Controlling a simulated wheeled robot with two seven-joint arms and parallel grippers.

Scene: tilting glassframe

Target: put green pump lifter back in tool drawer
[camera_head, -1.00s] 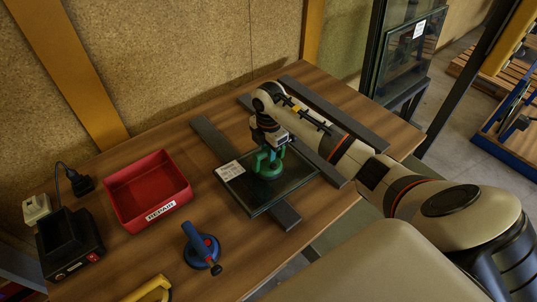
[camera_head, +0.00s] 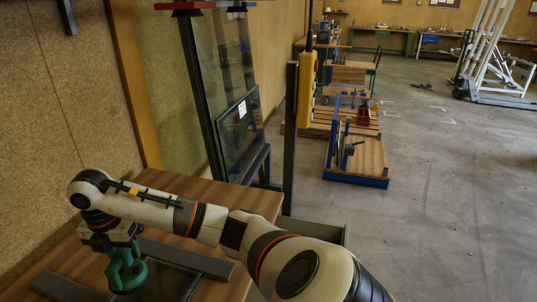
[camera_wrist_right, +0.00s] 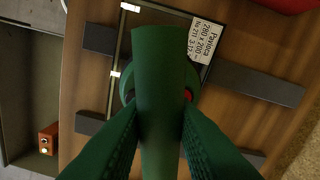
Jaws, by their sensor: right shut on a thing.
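The green pump lifter (camera_head: 128,274) is at the lower left of the head view, over the workbench. My right gripper (camera_head: 118,246) points down and is shut on its handle. In the right wrist view the green handle (camera_wrist_right: 160,90) stands between my two fingers (camera_wrist_right: 160,142). Behind it lies a dark-edged glass pane (camera_wrist_right: 152,20) with a white label. I cannot tell whether the lifter touches the pane. A grey-green open drawer (camera_head: 333,232) shows partly at the bench's right side, mostly hidden by my right arm. My left gripper is out of view.
The wooden bench (camera_head: 235,196) carries dark bars (camera_head: 185,257). A tall glass frame (camera_head: 232,95) stands behind it, and a yellow-orange post-mounted unit (camera_head: 307,85) is farther right. A low wooden-topped blue cart (camera_head: 357,170) stands on the floor. Open floor (camera_head: 450,200) lies to the right.

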